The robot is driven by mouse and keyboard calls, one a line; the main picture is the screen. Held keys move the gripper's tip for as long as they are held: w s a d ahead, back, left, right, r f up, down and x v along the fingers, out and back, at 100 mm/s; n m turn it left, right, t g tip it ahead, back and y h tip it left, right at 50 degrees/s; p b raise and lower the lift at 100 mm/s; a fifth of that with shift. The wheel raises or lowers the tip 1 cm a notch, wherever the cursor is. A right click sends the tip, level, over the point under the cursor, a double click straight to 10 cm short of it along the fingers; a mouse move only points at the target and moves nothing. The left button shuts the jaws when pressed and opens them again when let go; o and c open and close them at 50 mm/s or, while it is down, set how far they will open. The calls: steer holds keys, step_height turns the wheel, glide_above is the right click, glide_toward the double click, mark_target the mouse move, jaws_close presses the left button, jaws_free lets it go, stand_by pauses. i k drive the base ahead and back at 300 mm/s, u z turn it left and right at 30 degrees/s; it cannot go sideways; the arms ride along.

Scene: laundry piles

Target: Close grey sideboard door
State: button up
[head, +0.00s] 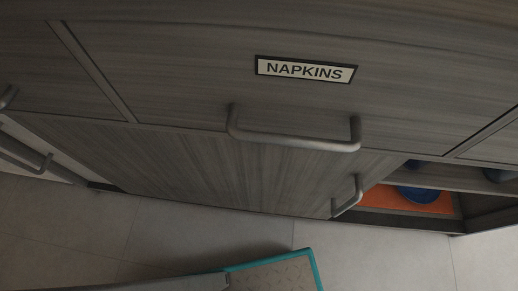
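The grey sideboard (180,70) fills the upper part of the head view, seen from above. Its grey wood-grain door (220,165) is below the drawer, with a bar handle (346,198) near its right edge. The door looks partly open: to the right of that edge the inside of the sideboard shows. How far it is swung out is hard to tell from this angle. My gripper is not in view.
A drawer labelled NAPKINS (305,70) has a bar handle (295,142) above the door. An orange item (375,197) and a blue round item (419,195) lie in the open compartment. Grey floor tiles (390,260) are bare at lower right.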

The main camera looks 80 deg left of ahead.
mark_target(228, 173)
steer(key=z, duration=0.4)
steer(key=k, duration=0.6)
steer(key=u, duration=2.25)
